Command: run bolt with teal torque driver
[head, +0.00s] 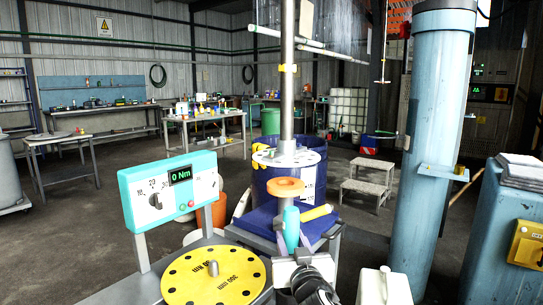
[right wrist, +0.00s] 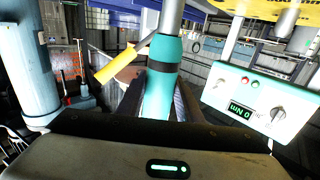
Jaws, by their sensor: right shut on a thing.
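The teal torque driver (head: 291,228) stands upright in my right gripper (head: 300,262), which is shut on it. In the right wrist view its teal body with dark bands (right wrist: 160,92) sits between the fingers, with a grey shaft above. In the head view an orange ring (head: 285,187) is at the top of that shaft. A control box (head: 170,188) at left reads 0 Nm; it also shows in the right wrist view (right wrist: 258,98). I cannot make out the bolt for certain. My left gripper is not in view.
A yellow round plate (head: 240,283) with holes and a central pin is at front left. A yellow handle (head: 315,213) lies beside the driver. A blue drum (head: 310,180) with a flanged column (head: 287,90) stands behind. A thick blue pillar (head: 432,150) stands at right.

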